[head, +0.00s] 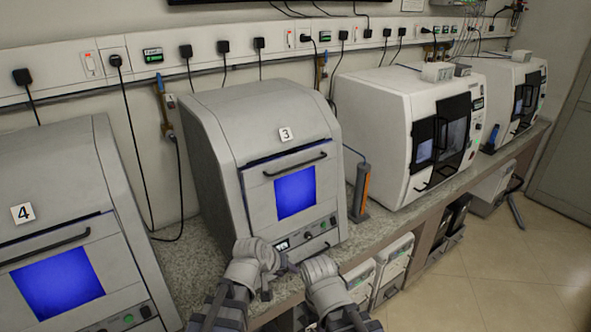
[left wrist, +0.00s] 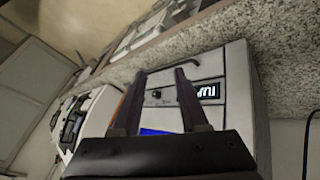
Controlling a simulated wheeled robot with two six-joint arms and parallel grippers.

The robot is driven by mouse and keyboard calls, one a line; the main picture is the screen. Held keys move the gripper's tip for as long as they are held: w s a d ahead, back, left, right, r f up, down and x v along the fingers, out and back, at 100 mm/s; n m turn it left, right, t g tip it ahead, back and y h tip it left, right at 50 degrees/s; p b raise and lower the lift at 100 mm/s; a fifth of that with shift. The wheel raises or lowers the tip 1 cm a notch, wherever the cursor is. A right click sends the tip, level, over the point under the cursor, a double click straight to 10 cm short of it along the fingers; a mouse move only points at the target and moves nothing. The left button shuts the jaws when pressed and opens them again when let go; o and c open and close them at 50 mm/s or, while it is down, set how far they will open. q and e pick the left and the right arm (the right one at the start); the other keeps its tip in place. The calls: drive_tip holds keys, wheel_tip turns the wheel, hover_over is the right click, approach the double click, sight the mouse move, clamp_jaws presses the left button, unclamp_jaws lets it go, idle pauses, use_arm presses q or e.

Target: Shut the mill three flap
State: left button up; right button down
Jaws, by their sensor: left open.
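Mill three (head: 222,135) is the pale grey box marked 3 on the counter, mid-left in the head view. Its front flap (head: 258,197) has a blue window and a black bar handle (head: 300,165) along its top. A dark line runs above the flap; I cannot tell whether it is a gap. My left gripper (head: 280,275) is low in front of the mill's control panel, partly hidden by its wrist. In the left wrist view, its two fingers (left wrist: 158,75) are apart and empty before the panel (left wrist: 168,90). My right arm shows, but its fingers do not.
Mill four (head: 60,170), with a similar flap, stands to the left. An orange-and-grey tool holder (head: 361,190) stands right of mill three. Two white machines (head: 375,120) (head: 490,85) are farther right. Drawer units sit under the counter; the floor (head: 480,275) at right is open.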

use_arm(q)
drive_tip(key=w+d+r+n+t, duration=0.2)
drive_tip(key=w+r+n+t, duration=1.1)
drive_tip(key=r, duration=0.6)
drive_tip(key=shift+w+d+r+n+y, duration=0.2)
drive_tip(key=shift+w+r+n+y, duration=0.2)
drive_tip(key=shift+w+n, duration=0.65)
drive_tip(key=shift+w, duration=0.2)
drive_tip(key=w+d, duration=0.1)
drive_tip(key=w, duration=0.6)
drive_tip(key=shift+w+d+r+p, duration=0.15)
drive_tip(key=shift+w+p, duration=0.05)
drive_tip(key=shift+p, duration=0.1)
clamp_jaws()
